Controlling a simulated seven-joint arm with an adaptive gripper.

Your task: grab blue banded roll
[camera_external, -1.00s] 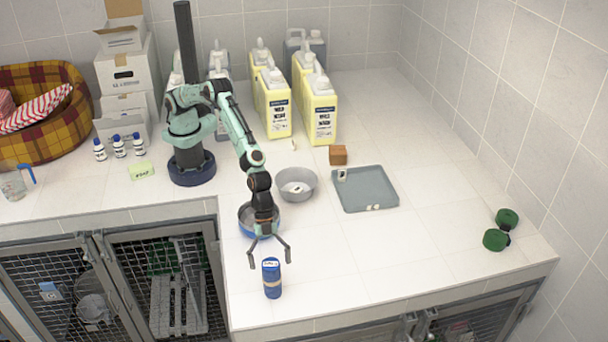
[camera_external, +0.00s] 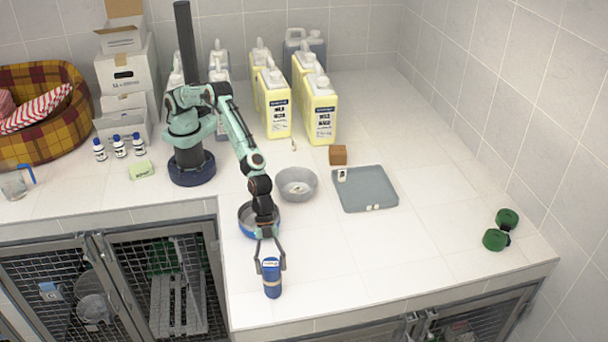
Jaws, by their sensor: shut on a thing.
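The fingers are shut on the roll. The roll appears to stand on the counter still.
A blue-rimmed bowl (camera_external: 246,222) sits just behind, partly hidden by my arm. A grey bowl (camera_external: 296,193) and a grey tray (camera_external: 366,203) lie farther back. Green rolls (camera_external: 495,239) are at the right. The counter's front edge is close; the counter to the right is clear.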

